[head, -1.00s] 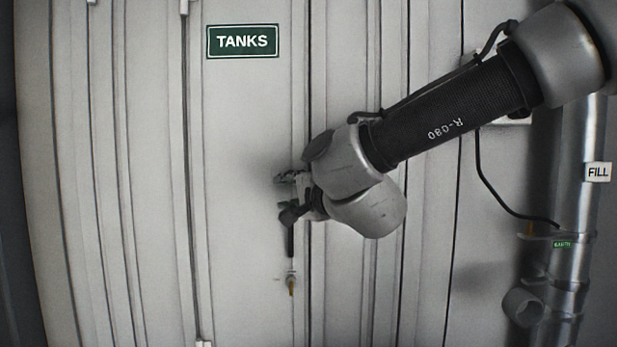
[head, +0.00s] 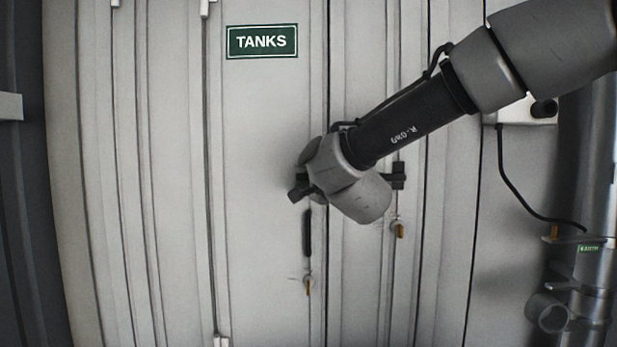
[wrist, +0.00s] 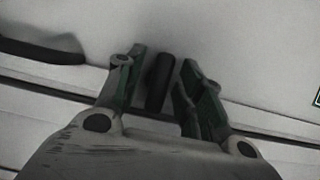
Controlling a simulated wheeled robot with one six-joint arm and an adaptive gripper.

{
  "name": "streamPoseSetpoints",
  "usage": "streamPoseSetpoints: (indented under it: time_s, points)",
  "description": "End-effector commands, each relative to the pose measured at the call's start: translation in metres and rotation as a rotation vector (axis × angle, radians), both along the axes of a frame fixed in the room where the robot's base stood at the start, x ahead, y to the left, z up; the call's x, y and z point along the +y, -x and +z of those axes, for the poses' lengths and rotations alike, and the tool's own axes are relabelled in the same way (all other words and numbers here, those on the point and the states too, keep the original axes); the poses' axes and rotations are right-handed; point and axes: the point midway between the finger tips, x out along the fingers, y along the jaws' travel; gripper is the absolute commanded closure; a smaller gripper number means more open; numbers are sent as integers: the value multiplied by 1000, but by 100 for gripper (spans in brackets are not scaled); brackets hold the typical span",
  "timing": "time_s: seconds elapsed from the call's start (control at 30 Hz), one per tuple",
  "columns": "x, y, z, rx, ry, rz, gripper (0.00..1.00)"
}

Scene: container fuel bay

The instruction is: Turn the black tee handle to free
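A black bar, seemingly the tee handle (wrist: 160,82), stands between my gripper's two fingers in the wrist view. My gripper (wrist: 162,58) is open around it, with narrow gaps showing on both sides; the fingers have green pads. In the head view, a dark end of the handle (head: 299,192) pokes out left of my wrist, which hides the fingers and the rest of the handle. A second black handle (head: 398,175) shows on the door just right of my wrist.
A long upright black grip (head: 307,232) is on the door below my wrist, with a brass-coloured lock (head: 308,286) under it. Another lock (head: 398,229) is to the right. A TANKS sign (head: 262,41) is above. Pipework (head: 590,250) and a hanging cable (head: 508,190) are at right.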

Motion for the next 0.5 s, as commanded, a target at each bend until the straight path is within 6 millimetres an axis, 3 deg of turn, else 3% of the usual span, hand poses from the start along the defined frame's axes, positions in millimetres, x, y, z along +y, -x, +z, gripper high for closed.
streamPoseSetpoints:
  time_s: [0.07, 0.3, 0.5]
  points:
    - [0, 0, 0, 0, 0, 0, 62]
    - [0, 0, 0, 0, 0, 0, 100]
    - [0, 0, 1, -1, 4, 0, 100]
